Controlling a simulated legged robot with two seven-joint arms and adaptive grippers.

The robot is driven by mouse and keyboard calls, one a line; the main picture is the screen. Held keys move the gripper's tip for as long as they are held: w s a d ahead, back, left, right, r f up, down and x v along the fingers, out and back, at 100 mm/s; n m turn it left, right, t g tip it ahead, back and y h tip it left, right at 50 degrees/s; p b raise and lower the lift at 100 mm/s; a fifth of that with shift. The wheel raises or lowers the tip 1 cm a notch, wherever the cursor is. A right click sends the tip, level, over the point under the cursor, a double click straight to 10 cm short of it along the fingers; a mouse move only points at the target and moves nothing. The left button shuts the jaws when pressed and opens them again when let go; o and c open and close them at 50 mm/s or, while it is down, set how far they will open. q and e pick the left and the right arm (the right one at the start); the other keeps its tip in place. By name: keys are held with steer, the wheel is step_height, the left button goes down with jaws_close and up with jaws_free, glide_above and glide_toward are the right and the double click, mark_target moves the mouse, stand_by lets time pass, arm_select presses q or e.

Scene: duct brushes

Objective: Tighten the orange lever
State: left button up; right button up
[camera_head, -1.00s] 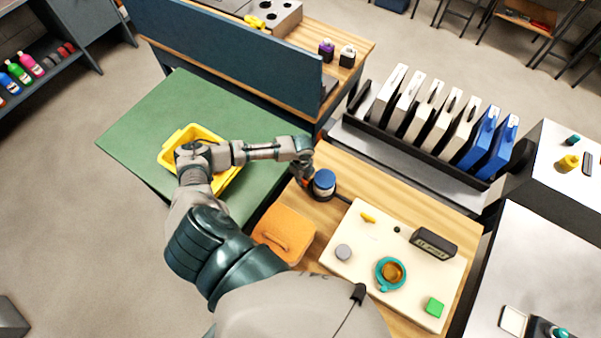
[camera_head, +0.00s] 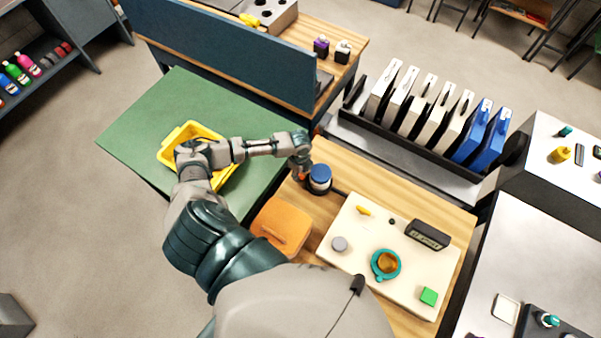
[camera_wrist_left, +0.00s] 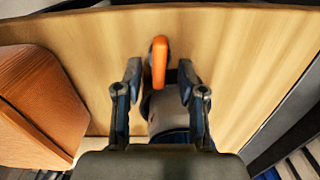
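The orange lever (camera_wrist_left: 159,62) stands out from a grey and dark-blue cylindrical body (camera_wrist_left: 168,108) on the wooden table. In the head view this body has a blue round top (camera_head: 320,173), and only a bit of orange shows beside my gripper. My left gripper (camera_wrist_left: 159,72) is open. Its two fingers stand on either side of the lever, with a gap visible on both sides. In the head view the left gripper (camera_head: 303,174) is at the left of the blue-topped body. Part of the body is hidden behind the gripper. My right gripper is not in view.
An orange case (camera_head: 281,227) lies left of a cream board (camera_head: 352,258), which carries a teal cup (camera_head: 386,264), a dark digital display (camera_head: 428,234) and small items. A yellow bin (camera_head: 168,151) sits on the green table (camera_head: 135,135). A rack of white and blue binders (camera_head: 420,105) stands behind.

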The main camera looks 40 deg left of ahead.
mark_target(301, 175)
arm_select(q)
step_height(301, 175, up, 12)
steer(key=shift+d+f, duration=0.15)
steer(key=shift+f, duration=0.05)
steer(key=shift+a, duration=0.25)
steer(key=shift+f, duration=0.1)
